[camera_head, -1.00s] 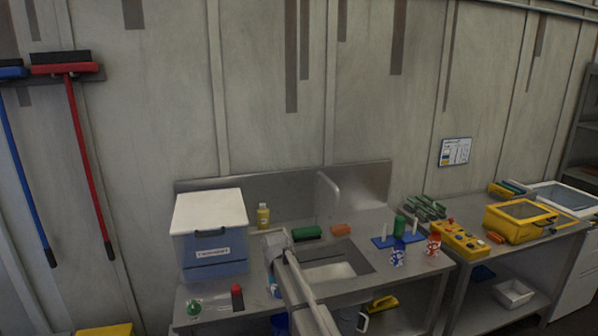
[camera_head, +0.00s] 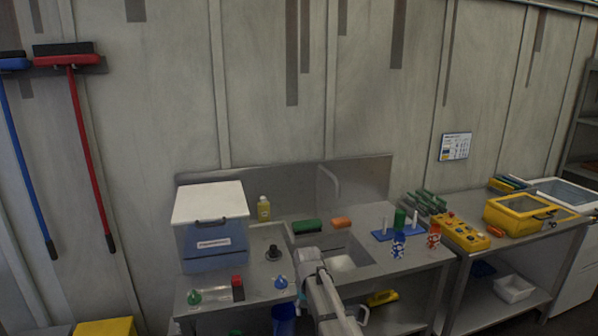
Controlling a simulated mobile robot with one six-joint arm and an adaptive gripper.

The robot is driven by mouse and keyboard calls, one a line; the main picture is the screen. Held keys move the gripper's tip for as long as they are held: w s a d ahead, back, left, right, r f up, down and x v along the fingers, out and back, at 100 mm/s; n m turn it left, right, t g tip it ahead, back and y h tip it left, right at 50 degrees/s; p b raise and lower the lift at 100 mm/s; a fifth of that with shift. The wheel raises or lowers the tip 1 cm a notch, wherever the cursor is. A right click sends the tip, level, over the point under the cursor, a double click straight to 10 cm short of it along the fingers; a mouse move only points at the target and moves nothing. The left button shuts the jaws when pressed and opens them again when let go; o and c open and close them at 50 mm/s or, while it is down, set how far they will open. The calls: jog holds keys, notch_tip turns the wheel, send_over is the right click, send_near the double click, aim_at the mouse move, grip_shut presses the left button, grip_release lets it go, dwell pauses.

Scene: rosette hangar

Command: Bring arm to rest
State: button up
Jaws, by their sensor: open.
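My arm (camera_head: 325,293) reaches up from the bottom edge of the head view, right of centre. It ends in a pale grey joint (camera_head: 307,255) in front of the left edge of the sink (camera_head: 345,262). I cannot make out gripper fingers; my gripper is not in view. No object shows held by the visible part of the arm. The arm hides part of the counter front and the sink's left side.
A blue box with a white lid (camera_head: 209,205) stands left on the steel counter (camera_head: 252,303). A dark round item (camera_head: 272,252), a blue-topped item (camera_head: 281,283) and a yellow bottle (camera_head: 263,208) are nearby.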

jog(key=s+d+f+m+b, duration=0.1)
jog(key=s+d+f+b, duration=0.2)
jog(key=s+d, duration=0.4)
jog(key=s+d+f+m+b, duration=0.1)
jog(key=s+d+f+b, duration=0.2)
jog(key=s+d, duration=0.4)
jog(key=s+f, duration=0.1)
jog(key=s, duration=0.3)
jog(key=shift+s+d, duration=0.3)
jog(key=shift+s, duration=0.1)
